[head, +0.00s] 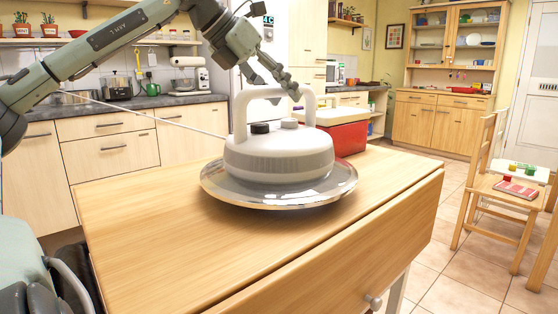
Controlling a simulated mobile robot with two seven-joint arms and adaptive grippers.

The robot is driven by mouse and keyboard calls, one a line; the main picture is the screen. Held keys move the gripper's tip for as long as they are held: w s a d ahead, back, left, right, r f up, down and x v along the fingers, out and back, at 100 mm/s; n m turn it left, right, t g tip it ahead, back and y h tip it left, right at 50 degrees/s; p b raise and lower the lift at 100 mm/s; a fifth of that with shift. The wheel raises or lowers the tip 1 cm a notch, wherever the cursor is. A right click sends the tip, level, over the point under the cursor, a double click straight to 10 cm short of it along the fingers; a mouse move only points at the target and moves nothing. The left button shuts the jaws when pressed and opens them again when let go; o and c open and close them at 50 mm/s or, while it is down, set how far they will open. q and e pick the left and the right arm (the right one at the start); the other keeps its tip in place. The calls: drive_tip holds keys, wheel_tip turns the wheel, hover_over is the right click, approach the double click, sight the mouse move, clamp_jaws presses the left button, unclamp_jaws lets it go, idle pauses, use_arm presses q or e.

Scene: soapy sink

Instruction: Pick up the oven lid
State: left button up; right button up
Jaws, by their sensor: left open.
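The oven lid (278,157) is a round, pale grey-white dome with a tall arched handle (240,112) and two small knobs on top, one black and one light. It sits upright on a shiny round metal plate (216,190) on the wooden table. My left gripper (284,89) comes down from above at the top bar of the handle, its fingers open and pointing down. Its fingers overlap the bar in the picture, and I cannot tell whether they touch it. My right gripper is not in view.
The wooden table (130,220) is bare in front and to the sides of the plate. A red box with a white lid (345,135) stands behind the oven lid. A wooden chair (500,192) stands at the right, and a counter runs behind.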

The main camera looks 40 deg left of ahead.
use_arm(q)
drive_tip(key=shift+c, duration=0.6)
clamp_jaws()
drive_tip(key=shift+r, duration=0.25)
drive_tip(key=shift+r, duration=0.1)
